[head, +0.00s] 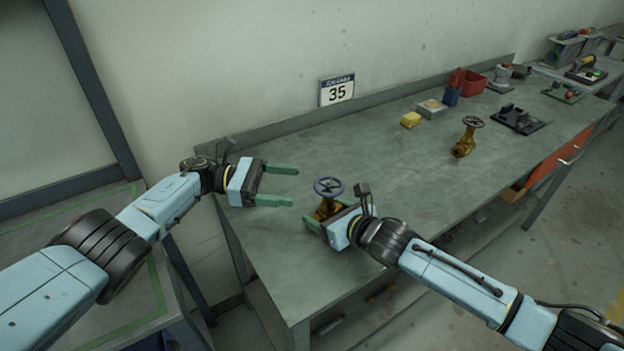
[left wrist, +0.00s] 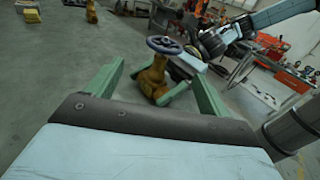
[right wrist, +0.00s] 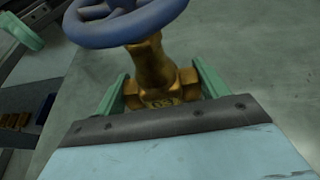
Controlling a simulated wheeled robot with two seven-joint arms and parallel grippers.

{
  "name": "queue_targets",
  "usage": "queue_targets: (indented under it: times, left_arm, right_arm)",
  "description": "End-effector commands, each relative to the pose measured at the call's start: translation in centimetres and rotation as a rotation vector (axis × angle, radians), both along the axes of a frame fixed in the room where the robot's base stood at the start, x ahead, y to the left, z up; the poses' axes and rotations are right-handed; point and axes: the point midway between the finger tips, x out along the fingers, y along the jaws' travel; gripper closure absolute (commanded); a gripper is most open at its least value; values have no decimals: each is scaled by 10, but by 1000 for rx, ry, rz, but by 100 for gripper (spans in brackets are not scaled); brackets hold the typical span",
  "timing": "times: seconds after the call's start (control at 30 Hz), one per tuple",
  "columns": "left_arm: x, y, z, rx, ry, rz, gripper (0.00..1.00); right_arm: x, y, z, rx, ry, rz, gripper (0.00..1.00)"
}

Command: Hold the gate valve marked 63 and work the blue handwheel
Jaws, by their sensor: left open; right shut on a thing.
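The gate valve with the blue handwheel (head: 328,187) stands near the front left of the bench. Its brass body (right wrist: 150,72) fills the middle of the right wrist view, with a marking low on it that I cannot read surely. My right gripper (head: 317,222) is shut on the valve's body, one finger on each side. My left gripper (head: 285,186) is open and empty, to the left of the handwheel and apart from it. The left wrist view shows the handwheel (left wrist: 165,45) upright on the valve, beyond and between the open green fingers.
Another brass valve with a dark handwheel (head: 473,122) stands farther right on the bench. A yellow block (head: 410,120), a grey box (head: 431,109), a red bin (head: 473,84) and a black tray (head: 517,120) lie toward the back. The bench middle (head: 390,170) is clear.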

Motion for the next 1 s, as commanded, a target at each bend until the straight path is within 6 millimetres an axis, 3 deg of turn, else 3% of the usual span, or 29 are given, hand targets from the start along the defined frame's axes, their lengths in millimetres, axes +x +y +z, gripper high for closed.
queue_targets:
  times: [0.2, 0.47, 0.67, 1.0]
  left_arm:
    - [2, -9, -32, 96, 39, 137, 20]
    - [-2, -15, -48, 152, 55, 352, 20]
    - [-17, -17, -41, 139, 37, 512, 20]
    - [-61, -21, -5, 23, -20, 703, 20]
  right_arm:
    - [0, -1, -1, -2, 1, -2, 67]
    - [1, -1, -1, -2, 1, -2, 67]
    - [1, -1, -1, -2, 1, -2, 67]
    - [1, -1, -1, -2, 1, -2, 67]
